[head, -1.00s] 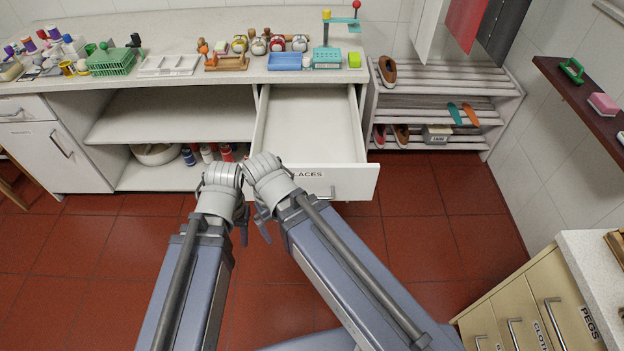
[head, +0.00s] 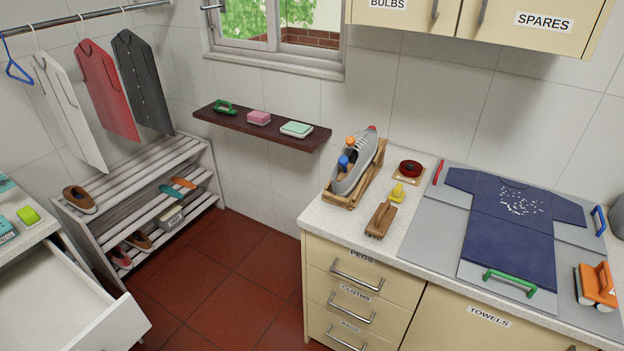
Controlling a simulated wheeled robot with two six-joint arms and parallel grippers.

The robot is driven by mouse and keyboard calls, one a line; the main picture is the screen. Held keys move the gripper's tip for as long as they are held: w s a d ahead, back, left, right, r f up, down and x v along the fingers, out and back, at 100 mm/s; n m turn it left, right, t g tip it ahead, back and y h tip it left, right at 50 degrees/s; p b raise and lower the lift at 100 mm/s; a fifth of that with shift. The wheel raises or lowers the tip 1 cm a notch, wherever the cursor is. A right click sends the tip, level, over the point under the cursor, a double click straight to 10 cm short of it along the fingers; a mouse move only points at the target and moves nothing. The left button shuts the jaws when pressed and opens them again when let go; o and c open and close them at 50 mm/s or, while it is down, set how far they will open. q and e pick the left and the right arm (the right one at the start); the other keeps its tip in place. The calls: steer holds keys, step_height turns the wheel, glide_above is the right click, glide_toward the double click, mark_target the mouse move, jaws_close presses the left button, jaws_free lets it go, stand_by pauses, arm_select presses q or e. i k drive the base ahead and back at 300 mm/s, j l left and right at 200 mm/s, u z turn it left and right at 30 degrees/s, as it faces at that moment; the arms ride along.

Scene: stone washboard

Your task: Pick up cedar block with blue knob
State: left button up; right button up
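A small blue knob (head: 343,162) shows in the head view at the left end of the right-hand counter. It is against the side of a grey iron (head: 354,176) in a wooden stand (head: 376,158), just below an orange knob (head: 350,141). I cannot make out a cedar block under the blue knob; the iron and stand crowd it. Neither of my grippers is in view.
A wooden brush (head: 380,219), a yellow knobbed piece (head: 397,192) and a dark red round item (head: 410,168) are beside the stand. A board with a blue shirt (head: 508,240) fills the counter's right. An open drawer (head: 60,305) juts out at lower left.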

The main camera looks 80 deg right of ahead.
mark_target(343, 161)
steer(key=z, duration=2.8)
